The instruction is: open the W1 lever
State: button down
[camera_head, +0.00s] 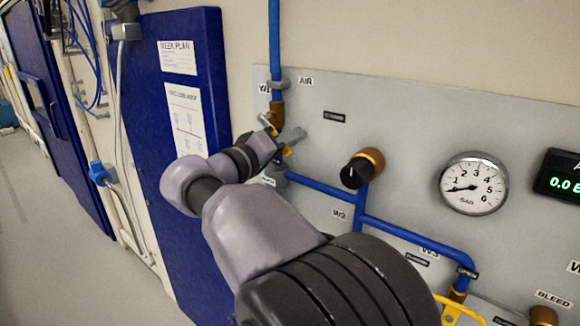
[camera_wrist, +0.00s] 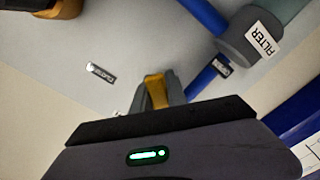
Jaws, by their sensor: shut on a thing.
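The W1 lever is a yellow handle (camera_head: 288,151) on a brass valve (camera_head: 277,112) in the vertical blue pipe, on the left part of the grey panel. A label that looks like W1 (camera_head: 264,88) is partly hidden beside the pipe. My gripper (camera_head: 280,133) is at this valve, shut on the yellow handle, with a finger on either side. In the wrist view the yellow handle (camera_wrist: 156,92) shows between the fingertips of my gripper (camera_wrist: 158,90). My gripper hides part of the valve, and I cannot tell the lever's exact angle.
A black knob with a brass collar (camera_head: 361,168), a pressure gauge (camera_head: 473,184) and a green display (camera_head: 562,177) are to the right. Blue pipes (camera_head: 412,236) run below. The filter (camera_wrist: 250,38) is close by in the wrist view. A blue door (camera_head: 200,80) stands left.

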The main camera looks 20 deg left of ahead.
jog(key=a+f+m+b, duration=0.1)
jog(key=m+b, duration=0.1)
jog(key=w+a+m+b, duration=0.1)
jog(key=m+b, duration=0.2)
jog(key=a+f+m+b, duration=0.1)
jog(key=a+m+b, duration=0.1)
jog(key=m+b, duration=0.1)
jog(key=shift+w+f, duration=0.3)
jog(key=shift+w+a+r+m+b, duration=0.15)
jog(key=shift+a+m+b, duration=0.25)
jog(key=shift+m, duration=0.6)
jog(key=c, duration=1.3)
grip_release()
